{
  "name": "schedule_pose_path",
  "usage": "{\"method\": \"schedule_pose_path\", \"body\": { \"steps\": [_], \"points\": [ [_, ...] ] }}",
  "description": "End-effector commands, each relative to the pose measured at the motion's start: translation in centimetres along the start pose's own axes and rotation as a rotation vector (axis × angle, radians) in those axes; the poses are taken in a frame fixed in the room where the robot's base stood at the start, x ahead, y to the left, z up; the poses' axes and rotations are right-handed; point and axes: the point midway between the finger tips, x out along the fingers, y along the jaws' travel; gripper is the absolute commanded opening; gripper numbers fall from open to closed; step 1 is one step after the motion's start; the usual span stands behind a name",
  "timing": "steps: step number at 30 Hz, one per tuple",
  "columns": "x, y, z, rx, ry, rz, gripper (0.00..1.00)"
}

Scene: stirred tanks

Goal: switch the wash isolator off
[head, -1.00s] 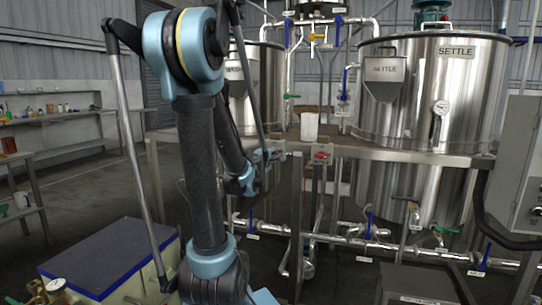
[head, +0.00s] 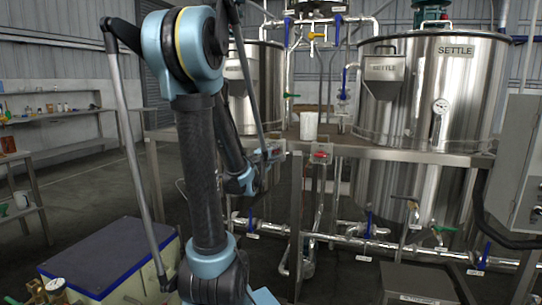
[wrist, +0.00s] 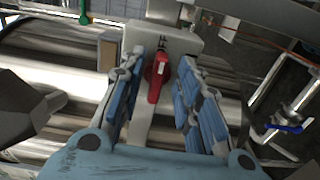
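In the wrist view a red rotary switch handle (wrist: 155,82) with a white mark sits on a small pale grey box (wrist: 168,38). It points nearly along the picture's vertical, slightly tilted. My gripper (wrist: 163,62) is open, with one blue finger on each side of the handle; gaps show on both sides. In the head view my gripper (head: 268,152) is at the platform's front edge, partly hidden by my arm. A second box with a red switch (head: 321,156) stands to its right. I cannot read which switch is the wash isolator.
Steel tanks, one marked SETTLE (head: 455,85), stand behind the platform edge (head: 410,155). Pipes with blue-handled valves (head: 368,222) run below. A white container (head: 309,126) stands on the platform. A grey cabinet (head: 515,165) is at right, a blue-edged box (head: 108,258) at lower left.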

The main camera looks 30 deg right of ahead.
Motion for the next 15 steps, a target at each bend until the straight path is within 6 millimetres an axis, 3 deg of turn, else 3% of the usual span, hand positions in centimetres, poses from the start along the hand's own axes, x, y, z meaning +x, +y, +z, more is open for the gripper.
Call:
{"method": "schedule_pose_path", "body": {
  "steps": [15],
  "points": [
    [-5.2,-0.1,-0.2,-0.001,0.002,-0.001,0.31]
  ]
}}
